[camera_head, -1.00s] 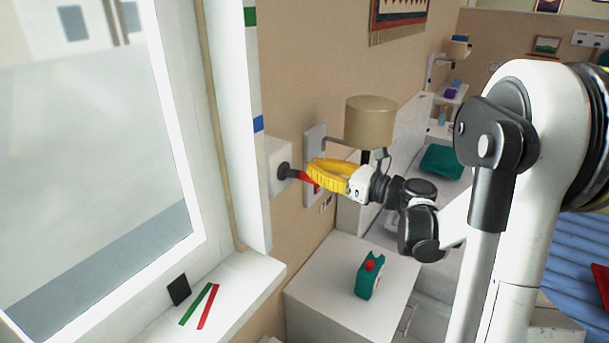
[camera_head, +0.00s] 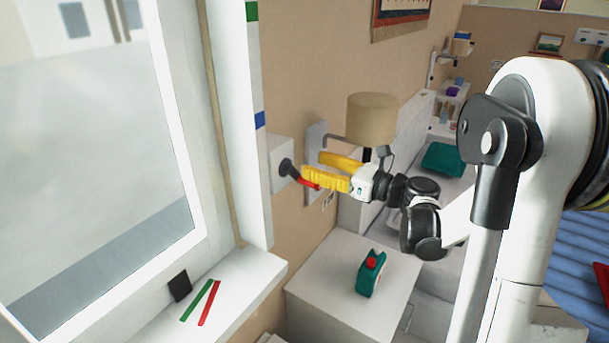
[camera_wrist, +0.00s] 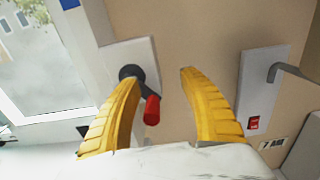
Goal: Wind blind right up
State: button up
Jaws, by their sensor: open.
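The winder is a black crank (camera_head: 285,168) on a white wall box (camera_head: 276,150) right of the window. Its red handle (camera_head: 310,184) points out and down to the right. My gripper (camera_head: 312,165) has yellow fingers spread apart at the handle. In the wrist view my gripper (camera_wrist: 159,76) is open, with the red handle (camera_wrist: 152,110) between the fingers, nearer the left one; contact cannot be told. The crank hub (camera_wrist: 131,73) is at the left fingertip. The window (camera_head: 90,150) shows uncovered glass; no blind cloth is in view.
A wall plate (camera_wrist: 262,90) with a lamp arm and red switch (camera_wrist: 254,123) is close right of my gripper. The lampshade (camera_head: 371,119) hangs behind it. Green and red strips lie on the sill (camera_head: 245,280).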

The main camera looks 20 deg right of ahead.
jog(key=v, duration=0.8)
jog(key=shift+a, duration=0.1)
dwell(0.3)
jog(key=s+a+f+n+g+h+b, duration=0.1)
jog(key=s+a+f+n+g+h, duration=0.2)
jog(key=a+n, duration=0.4)
jog(key=s+a+f+n+g+h+b, duration=0.1)
jog(key=s+a+f+n+g+b, duration=0.2)
jog(key=a+f+n, duration=0.4)
jog(key=s+a+f+n+g+h, duration=0.1)
jog(key=s+f+n+h, duration=0.2)
jog(key=s+n, duration=0.9)
jog(key=n+h, duration=0.3)
jog(key=shift+a+g+b, duration=0.15)
jog(key=shift+g+b, duration=0.25)
